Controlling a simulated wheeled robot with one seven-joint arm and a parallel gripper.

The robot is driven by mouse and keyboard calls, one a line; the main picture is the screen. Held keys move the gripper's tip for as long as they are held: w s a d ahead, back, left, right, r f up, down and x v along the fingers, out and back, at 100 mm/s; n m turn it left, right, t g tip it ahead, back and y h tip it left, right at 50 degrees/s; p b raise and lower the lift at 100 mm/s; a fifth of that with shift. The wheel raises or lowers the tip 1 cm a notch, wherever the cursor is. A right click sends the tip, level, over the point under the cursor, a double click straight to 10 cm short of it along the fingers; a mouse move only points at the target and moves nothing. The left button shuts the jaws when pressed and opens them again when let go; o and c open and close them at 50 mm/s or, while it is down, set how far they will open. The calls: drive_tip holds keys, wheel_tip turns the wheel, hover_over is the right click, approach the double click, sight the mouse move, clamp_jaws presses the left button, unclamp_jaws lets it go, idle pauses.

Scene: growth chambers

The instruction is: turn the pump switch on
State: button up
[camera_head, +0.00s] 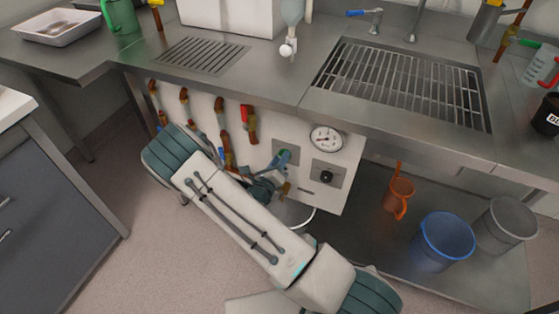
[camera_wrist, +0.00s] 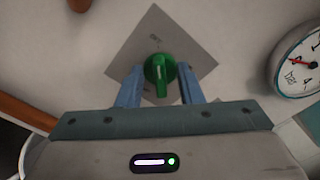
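A green rotary knob (camera_wrist: 160,75) sits on a square grey plate (camera_wrist: 178,38) on the white panel, and its ridge points roughly up and down in the wrist view. Small marks on the plate are too small to read. My gripper (camera_wrist: 160,80) has its two blue fingers on either side of the knob, with narrow gaps seeming to show between fingers and knob. Whether they touch it is hard to tell. In the head view my gripper (camera_head: 284,158) is at the plate left of the gauge and mostly hides the knob.
A round gauge (camera_head: 326,138) is right of the plate, with a black knob (camera_head: 326,177) on another plate below it. Pipes with red and orange parts (camera_head: 222,125) run left of my gripper. The steel counter (camera_head: 290,98) overhangs the panel. Buckets (camera_head: 445,240) stand at the lower right.

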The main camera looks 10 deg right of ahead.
clamp_jaws()
drive_tip(key=shift+m, duration=0.3)
drive_tip(key=shift+s+d+m+b, duration=0.1)
drive_tip(key=shift+m+b, duration=0.6)
drive_tip(key=shift+m, duration=2.15)
drive_tip(key=shift+s+d+m+b, duration=0.15)
drive_tip(key=shift+m+b, duration=0.55)
drive_tip(key=shift+m, duration=2.2)
drive_tip(key=shift+s+d+m+b, duration=0.1)
drive_tip(key=shift+m+b, duration=0.6)
drive_tip(key=shift+m, duration=2.15)
unclamp_jaws()
